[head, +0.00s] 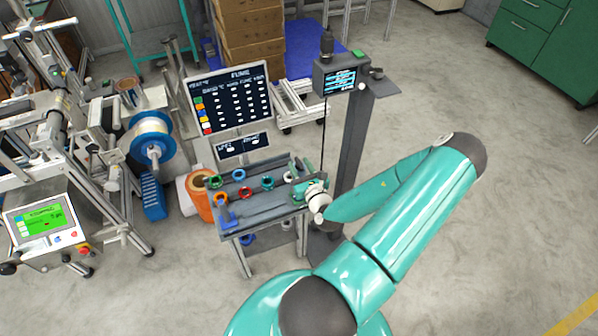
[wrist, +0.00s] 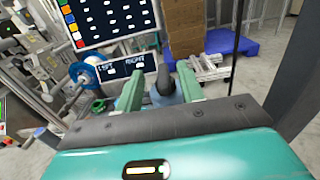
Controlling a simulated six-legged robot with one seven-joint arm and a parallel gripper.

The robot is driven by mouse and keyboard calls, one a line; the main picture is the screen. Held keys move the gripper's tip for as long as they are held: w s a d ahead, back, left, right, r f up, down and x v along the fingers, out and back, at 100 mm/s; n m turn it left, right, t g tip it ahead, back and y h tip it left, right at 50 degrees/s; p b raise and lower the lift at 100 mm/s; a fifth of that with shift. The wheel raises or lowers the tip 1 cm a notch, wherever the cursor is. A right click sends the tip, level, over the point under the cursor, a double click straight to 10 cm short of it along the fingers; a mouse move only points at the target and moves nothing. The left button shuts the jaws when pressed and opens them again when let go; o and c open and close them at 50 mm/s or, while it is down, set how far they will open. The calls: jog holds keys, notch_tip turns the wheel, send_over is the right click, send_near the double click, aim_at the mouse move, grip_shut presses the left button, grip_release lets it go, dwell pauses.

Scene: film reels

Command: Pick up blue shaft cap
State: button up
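Several ring-shaped caps lie on a small grey table (head: 262,208) in the head view. My gripper (head: 298,172) is at the table's right end, to the right of both. In the wrist view my gripper (wrist: 160,70) has its two green fingers apart. A dark rounded piece (wrist: 163,86) with a grey-blue base shows between them; I cannot tell what it is or whether it is touched.
A green cap (head: 214,182), a red cap (head: 240,190) and an orange-red cap (head: 221,197) share the table. A display board (head: 228,100) stands behind it. A dark post (head: 351,140) rises close to my gripper. The floor at right is clear.

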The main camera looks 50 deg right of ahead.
aim_at(297, 158)
jog(key=x, duration=0.3)
jog(key=shift+w+d, duration=0.25)
jog(key=shift+d, duration=0.15)
grip_shut()
jog(key=shift+r, duration=0.1)
